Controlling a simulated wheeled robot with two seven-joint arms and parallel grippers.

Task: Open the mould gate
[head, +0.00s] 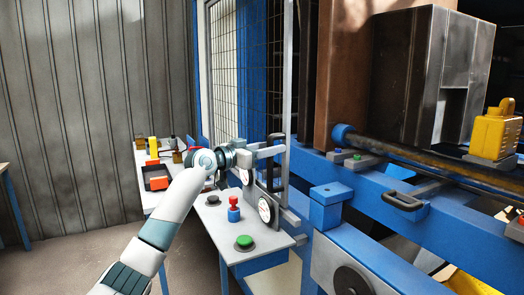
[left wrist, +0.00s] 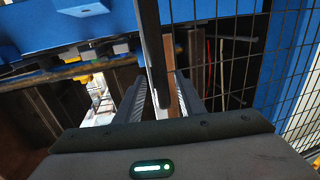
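The mould gate is a wire-mesh panel (head: 230,75) with a pale grey upright edge post (head: 288,75), left of the blue machine. A black upright handle (head: 277,160) is at the post. My left arm comes in from the lower left, and its gripper (head: 272,162) is at the handle. In the left wrist view a dark upright bar (left wrist: 153,50) passes between the fingers of the left gripper (left wrist: 163,98). The fingers look apart, with gaps beside the bar; no firm grip shows. Mesh also shows there at the right (left wrist: 285,70). My right gripper is not in view.
A grey control table (head: 225,222) with a green button (head: 244,242) and a red-and-blue knob (head: 234,208) stands below the gripper. A table with a red-black tray (head: 156,177) is behind.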

